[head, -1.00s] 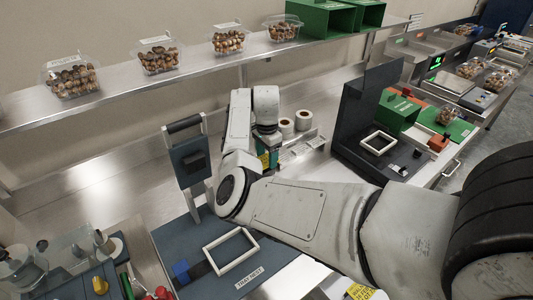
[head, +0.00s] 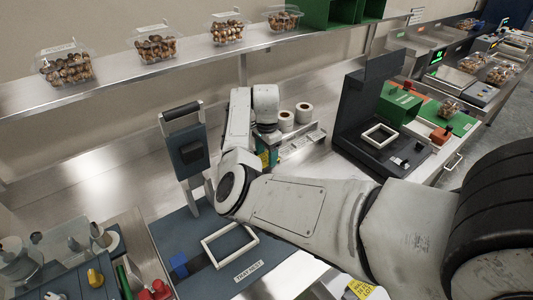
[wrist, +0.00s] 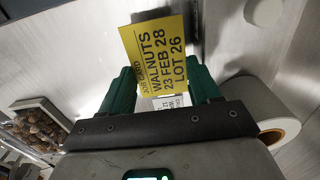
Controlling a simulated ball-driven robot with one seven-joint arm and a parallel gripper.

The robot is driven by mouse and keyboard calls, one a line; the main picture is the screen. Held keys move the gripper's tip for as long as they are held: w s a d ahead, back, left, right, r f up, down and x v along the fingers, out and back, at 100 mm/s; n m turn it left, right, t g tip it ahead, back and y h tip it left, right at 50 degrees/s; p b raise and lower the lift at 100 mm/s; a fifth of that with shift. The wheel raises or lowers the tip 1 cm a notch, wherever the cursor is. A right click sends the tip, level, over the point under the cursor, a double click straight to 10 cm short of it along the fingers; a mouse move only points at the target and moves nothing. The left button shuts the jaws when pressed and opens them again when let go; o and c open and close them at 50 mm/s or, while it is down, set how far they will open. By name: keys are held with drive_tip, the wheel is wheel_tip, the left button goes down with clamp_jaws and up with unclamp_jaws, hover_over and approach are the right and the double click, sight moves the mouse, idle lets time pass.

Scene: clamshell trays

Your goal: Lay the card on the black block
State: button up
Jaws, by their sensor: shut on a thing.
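The yellow card (wrist: 160,48) with black print, reading WALNUTS, 23 FEB 28, LOT 26, stands up between the green fingers of my gripper (wrist: 158,75) in the wrist view. The gripper is shut on it. In the head view my gripper (head: 265,156) hangs over the steel bench, left of the white rolls, with a bit of yellow showing. I cannot tell for sure which thing is the black block. A small dark block (head: 192,152) sits on an upright blue-grey panel, left of my gripper. The card's lower end is hidden.
A white frame (head: 207,239) lies on the tray nest in front, beside a blue block (head: 180,263). White rolls (head: 287,121) stand just right of my gripper. A tall dark stand (head: 352,110) is further right. Clamshells of nuts (head: 155,47) line the shelf behind.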

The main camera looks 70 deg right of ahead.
drive_tip(key=shift+f, duration=0.35)
drive_tip(key=o, duration=1.1)
